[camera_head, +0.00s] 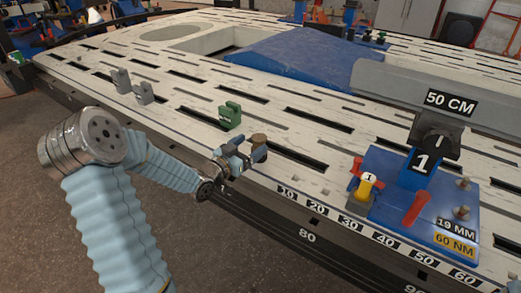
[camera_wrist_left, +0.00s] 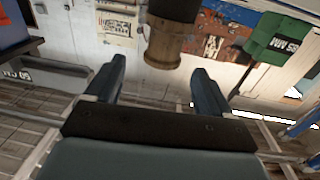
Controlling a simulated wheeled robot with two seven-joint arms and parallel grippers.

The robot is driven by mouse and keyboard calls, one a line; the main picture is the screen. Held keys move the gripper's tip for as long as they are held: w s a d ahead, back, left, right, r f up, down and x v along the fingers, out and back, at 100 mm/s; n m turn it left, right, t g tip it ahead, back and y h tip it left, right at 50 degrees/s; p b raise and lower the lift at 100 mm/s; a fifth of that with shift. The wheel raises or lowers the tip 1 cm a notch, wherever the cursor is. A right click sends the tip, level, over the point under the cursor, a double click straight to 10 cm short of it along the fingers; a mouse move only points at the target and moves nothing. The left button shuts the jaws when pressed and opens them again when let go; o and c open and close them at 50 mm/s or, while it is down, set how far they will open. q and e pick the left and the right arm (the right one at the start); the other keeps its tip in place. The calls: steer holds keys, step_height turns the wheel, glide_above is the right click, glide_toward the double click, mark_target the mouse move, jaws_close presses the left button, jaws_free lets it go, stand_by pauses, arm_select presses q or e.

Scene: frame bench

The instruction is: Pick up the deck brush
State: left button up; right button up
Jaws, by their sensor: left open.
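My left gripper (camera_head: 246,155) is over the near edge of the slotted bench, open and empty. A small brown, round-topped thing (camera_head: 258,140) stands right at its fingers. In the left wrist view a brown, wood-like cylinder with a darker upper part (camera_wrist_left: 168,42) shows just beyond the gap between the spread fingers (camera_wrist_left: 157,78). It appears to be the same thing and may be the deck brush, but I cannot make out bristles. Its lower part is hidden behind the gripper in the head view. My right gripper is not in view.
A green bracket (camera_head: 229,116) and grey brackets (camera_head: 143,92) stand on the bench top (camera_head: 185,104). At the right, a blue fixture plate (camera_head: 400,208) carries red and yellow parts, below a long grey beam (camera_head: 440,88). A blue sloped block (camera_head: 300,62) lies farther back.

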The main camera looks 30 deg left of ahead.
mark_target(263, 135)
arm_select(q)
steer(key=w, duration=0.7)
steer(key=shift+w+d+f+b, duration=0.15)
steer(key=shift+d+b, duration=0.25)
steer(key=shift+c, duration=0.3)
steer(key=c, duration=1.1)
steer(key=shift+c, duration=0.2)
